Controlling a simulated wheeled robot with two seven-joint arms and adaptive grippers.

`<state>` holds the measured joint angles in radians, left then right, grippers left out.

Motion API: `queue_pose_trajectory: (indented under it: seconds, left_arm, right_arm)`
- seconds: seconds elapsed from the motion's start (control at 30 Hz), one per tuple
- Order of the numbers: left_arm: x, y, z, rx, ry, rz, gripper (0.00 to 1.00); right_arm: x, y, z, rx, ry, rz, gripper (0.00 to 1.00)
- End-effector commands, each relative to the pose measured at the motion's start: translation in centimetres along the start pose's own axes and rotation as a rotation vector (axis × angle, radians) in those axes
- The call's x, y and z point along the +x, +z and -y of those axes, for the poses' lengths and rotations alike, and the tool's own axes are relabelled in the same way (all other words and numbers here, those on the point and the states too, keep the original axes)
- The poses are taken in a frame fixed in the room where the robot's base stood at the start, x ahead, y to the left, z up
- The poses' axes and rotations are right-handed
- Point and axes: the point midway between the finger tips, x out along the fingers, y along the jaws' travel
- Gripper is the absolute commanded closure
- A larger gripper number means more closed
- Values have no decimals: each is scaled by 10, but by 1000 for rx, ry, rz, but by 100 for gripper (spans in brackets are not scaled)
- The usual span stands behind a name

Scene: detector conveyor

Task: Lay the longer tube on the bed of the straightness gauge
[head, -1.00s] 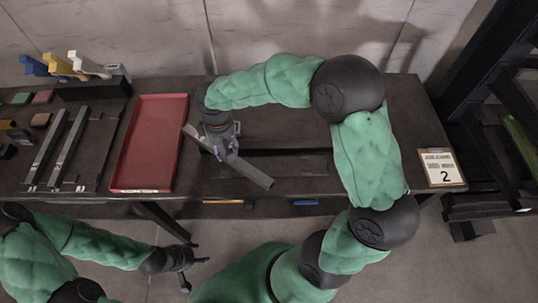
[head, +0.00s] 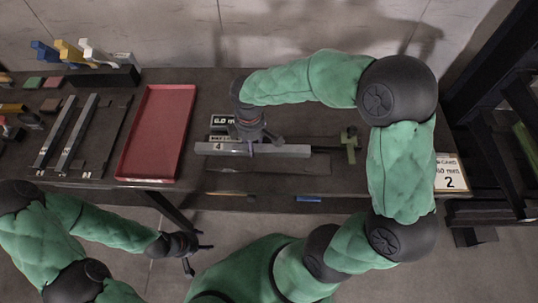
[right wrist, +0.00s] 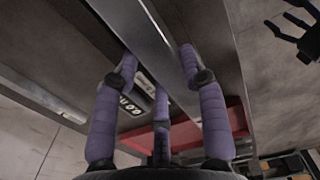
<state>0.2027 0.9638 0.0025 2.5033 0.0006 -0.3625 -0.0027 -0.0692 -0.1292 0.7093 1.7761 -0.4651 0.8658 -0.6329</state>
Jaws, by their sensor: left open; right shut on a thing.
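A long grey square tube (head: 288,151) is held by my right gripper (head: 251,141), which is shut on it. The tube lies left to right in the head view, above or at the straightness gauge; I cannot tell if it touches. The gauge shows a dark bed (head: 275,166), a green end piece (head: 350,145) and a display (head: 222,121). In the right wrist view the tube (right wrist: 152,42) runs diagonally between the purple fingers (right wrist: 158,65). My left gripper (head: 188,249) is open and empty, in front of the table. Two more grey bars (head: 80,135) (head: 55,130) lie at the left.
A red tray (head: 157,135) lies left of the gauge. A holder (head: 100,77) with blue, yellow and white pieces stands at the back left. A sign with a 2 (head: 450,178) is at the right end, beside a dark rack (head: 495,130).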

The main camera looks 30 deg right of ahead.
Motion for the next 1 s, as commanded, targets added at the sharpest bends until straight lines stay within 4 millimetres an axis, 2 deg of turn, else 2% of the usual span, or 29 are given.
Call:
queue_pose_trajectory:
  seconds: [0.03,0.3,0.57,0.67,0.83,1.0]
  left_arm:
    - [4,0,2,0,0,0,42]
    - [15,-1,6,0,0,0,42]
    - [18,-1,6,0,0,0,42]
    - [21,-1,8,0,0,0,42]
    - [28,-1,10,0,0,0,42]
    - [29,-1,10,0,0,0,42]
  right_arm:
    - [8,10,-3,5,0,1,100]
    - [44,37,-13,3,1,0,100]
    - [54,46,-16,2,2,-1,100]
    - [62,52,-18,3,1,0,100]
    - [86,51,-17,0,0,1,100]
    - [91,51,-18,1,2,-1,100]
